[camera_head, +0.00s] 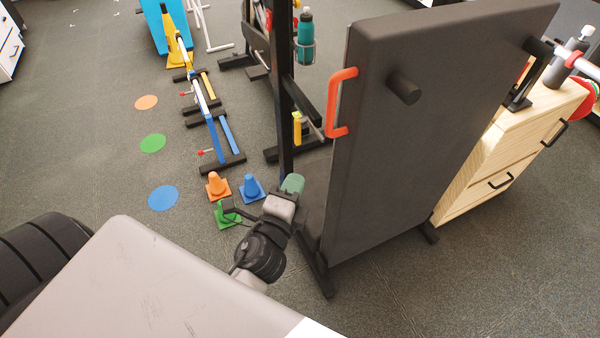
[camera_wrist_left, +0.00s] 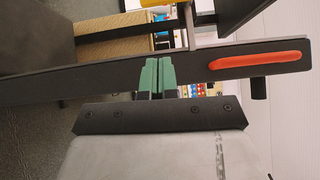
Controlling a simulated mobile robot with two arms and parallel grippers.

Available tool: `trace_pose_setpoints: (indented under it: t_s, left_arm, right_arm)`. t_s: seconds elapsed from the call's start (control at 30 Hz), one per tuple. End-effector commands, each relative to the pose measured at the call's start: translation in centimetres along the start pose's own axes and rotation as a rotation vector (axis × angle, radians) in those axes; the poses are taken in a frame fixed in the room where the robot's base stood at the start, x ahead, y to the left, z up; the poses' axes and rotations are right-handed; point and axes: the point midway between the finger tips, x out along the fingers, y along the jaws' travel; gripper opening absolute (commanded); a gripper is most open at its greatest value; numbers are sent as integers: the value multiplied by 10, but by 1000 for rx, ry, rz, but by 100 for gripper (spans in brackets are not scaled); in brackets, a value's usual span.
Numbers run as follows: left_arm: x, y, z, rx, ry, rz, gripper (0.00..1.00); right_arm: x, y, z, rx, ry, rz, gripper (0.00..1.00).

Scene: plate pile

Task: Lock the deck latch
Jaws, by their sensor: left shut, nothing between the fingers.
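The deck is a big dark panel (camera_head: 420,130) standing almost upright in a black frame (camera_head: 284,90), with a red handle (camera_head: 341,102) on its left edge. A yellow lever (camera_head: 297,128) with a grey rod sits on the frame left of the panel; I cannot tell whether it is the deck latch. My left gripper (camera_head: 292,184) has green fingers, shut and empty, low beside the panel's left edge. In the left wrist view the shut fingers (camera_wrist_left: 157,78) show in front of the dark panel edge (camera_wrist_left: 60,85), with the red handle (camera_wrist_left: 260,60) to their right.
Orange (camera_head: 218,186), blue (camera_head: 251,188) and green (camera_head: 226,215) cones stand on the floor left of my gripper. Low hurdles (camera_head: 212,130) stand behind them. A wooden cabinet (camera_head: 490,180) is right of the panel. A teal bottle (camera_head: 305,36) hangs on the frame. The left floor is mostly clear.

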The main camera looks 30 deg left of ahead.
Motion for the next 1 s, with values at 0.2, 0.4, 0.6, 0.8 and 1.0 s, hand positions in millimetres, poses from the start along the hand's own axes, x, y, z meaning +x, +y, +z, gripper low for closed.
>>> trace_pose_setpoints:
  t_s: [0.2, 0.4, 0.6, 0.8, 1.0]
  left_arm:
    - [-27, 2, 0, -1, -1, 1, 0]
    - [-35, -1, 0, 1, -1, -1, 0]
    - [-35, -2, 0, 1, -1, 0, 0]
    - [-35, -2, 0, 1, -1, 0, 0]
    - [-36, 0, 4, -30, -20, 13, 0]
  right_arm:
    - [-18, 1, 3, 2, 13, 2, 41]
    - [-24, 1, 3, 2, 14, 3, 41]
    - [-24, 1, 3, 3, 14, 3, 41]
    - [-24, 1, 3, 2, 13, 3, 41]
    - [-24, 1, 3, 3, 15, 3, 41]
